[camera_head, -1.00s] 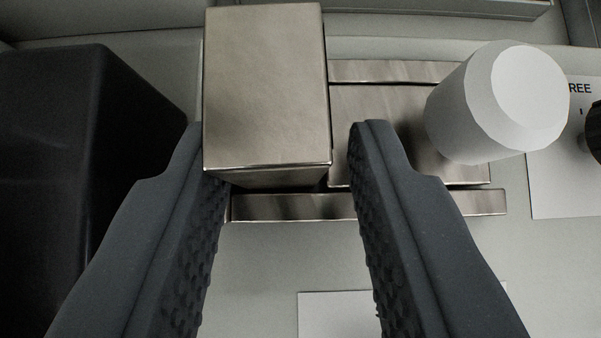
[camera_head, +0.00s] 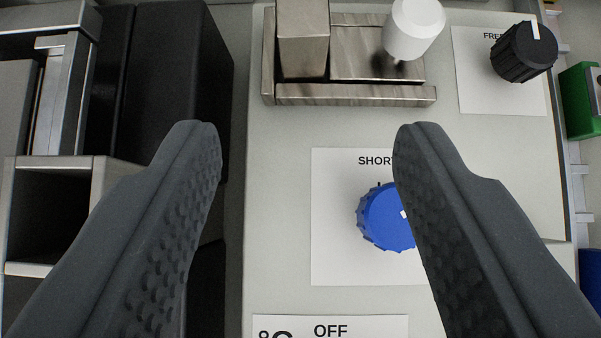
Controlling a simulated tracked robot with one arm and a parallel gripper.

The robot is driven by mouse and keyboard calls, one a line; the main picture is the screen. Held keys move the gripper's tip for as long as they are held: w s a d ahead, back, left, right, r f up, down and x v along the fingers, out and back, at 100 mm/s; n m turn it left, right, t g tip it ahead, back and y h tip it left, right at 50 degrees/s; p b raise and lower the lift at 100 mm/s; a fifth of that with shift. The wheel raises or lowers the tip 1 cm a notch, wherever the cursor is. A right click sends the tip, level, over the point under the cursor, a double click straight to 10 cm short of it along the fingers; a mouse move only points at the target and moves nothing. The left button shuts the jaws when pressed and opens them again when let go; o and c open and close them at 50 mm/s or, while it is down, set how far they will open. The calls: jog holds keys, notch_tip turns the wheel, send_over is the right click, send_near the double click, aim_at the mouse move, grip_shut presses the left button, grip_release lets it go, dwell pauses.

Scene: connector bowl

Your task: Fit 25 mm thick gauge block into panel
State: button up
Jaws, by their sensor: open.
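A metal block (camera_head: 303,38), which looks like the gauge block, stands upright at the top of the view. It sits at the left end of a metal frame (camera_head: 350,95) on the light grey panel (camera_head: 275,200). Its top is cut off by the picture edge, and I cannot tell how deep it sits. A metal plate (camera_head: 372,65) with a white knob (camera_head: 413,27) fills the frame to the block's right. My gripper (camera_head: 308,130) is open and empty, its fingertips below the block in the picture and apart from it.
A blue knob (camera_head: 384,217) on a white label lies between and partly behind the fingers. A black knob (camera_head: 524,52) stands at upper right. Dark boxes (camera_head: 165,80) and an open metal box (camera_head: 48,212) lie on the left. A green part (camera_head: 580,100) is at the right edge.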

jog(key=shift+v, duration=2)
jog(key=shift+r, duration=0.1)
